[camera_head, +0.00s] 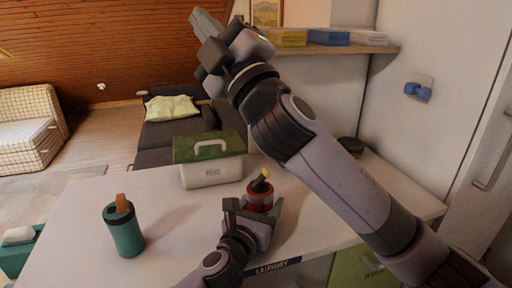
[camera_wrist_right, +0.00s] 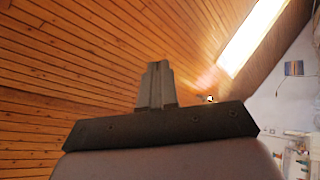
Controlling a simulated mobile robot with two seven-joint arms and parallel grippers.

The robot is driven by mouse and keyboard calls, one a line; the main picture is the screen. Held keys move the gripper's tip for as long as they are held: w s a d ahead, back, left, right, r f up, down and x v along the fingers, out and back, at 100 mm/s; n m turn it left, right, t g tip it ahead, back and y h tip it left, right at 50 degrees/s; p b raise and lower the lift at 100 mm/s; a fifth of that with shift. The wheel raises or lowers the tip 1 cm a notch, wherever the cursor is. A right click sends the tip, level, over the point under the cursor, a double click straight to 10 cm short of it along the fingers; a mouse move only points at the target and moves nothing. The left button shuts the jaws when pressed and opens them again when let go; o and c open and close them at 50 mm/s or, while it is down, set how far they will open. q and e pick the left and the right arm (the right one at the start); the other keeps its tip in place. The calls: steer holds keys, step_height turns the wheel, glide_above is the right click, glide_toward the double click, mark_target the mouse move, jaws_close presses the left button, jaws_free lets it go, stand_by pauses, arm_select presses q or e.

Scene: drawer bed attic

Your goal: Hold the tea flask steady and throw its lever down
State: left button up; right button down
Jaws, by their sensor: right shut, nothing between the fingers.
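A red flask (camera_head: 260,199) with a dark top stands upright on the white counter. A yellow lever (camera_head: 262,174) on its top slants up to the right. My left gripper (camera_head: 256,212) is low at the flask's near side, with its fingers on either side of the red body. I cannot tell whether they press on it. The flask's lower part is hidden by this gripper. My right gripper (camera_head: 206,22) is raised high above the counter, far from the flask. It is shut and empty, and its closed fingers (camera_wrist_right: 156,85) point towards the wooden ceiling in the right wrist view.
A teal bottle (camera_head: 125,232) with an orange top stands at the left of the white counter (camera_head: 180,245). A white box with a green lid (camera_head: 210,150) stands behind the flask. A shelf (camera_head: 350,48) with folded cloths runs along the back wall. The counter between bottle and flask is clear.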

steer(key=w+a+f+m+g+h, duration=0.2)
steer(key=w+f+m+g+h, duration=0.45)
steer(key=m+h, duration=0.55)
steer(key=s+d+f+m+g+h, duration=0.5)
steer(key=s+d+m+g+h, duration=0.15)
steer(key=s, duration=0.25)
glide_toward(263, 171)
step_height(263, 171, down, 2)
steer(key=w+a, duration=0.2)
steer(key=shift+w+d+f+n+g+y, duration=0.15)
steer(key=shift+d+f+n+g, duration=0.1)
steer(key=shift+d+f, duration=0.3)
steer(key=shift+w+d+f+n+g+y, duration=0.1)
steer(key=shift+w+d+f+n+g, duration=0.1)
steer(key=shift+d+f, duration=0.3)
steer(key=shift+w+d+f, duration=0.15)
steer(key=shift+d+f, duration=0.35)
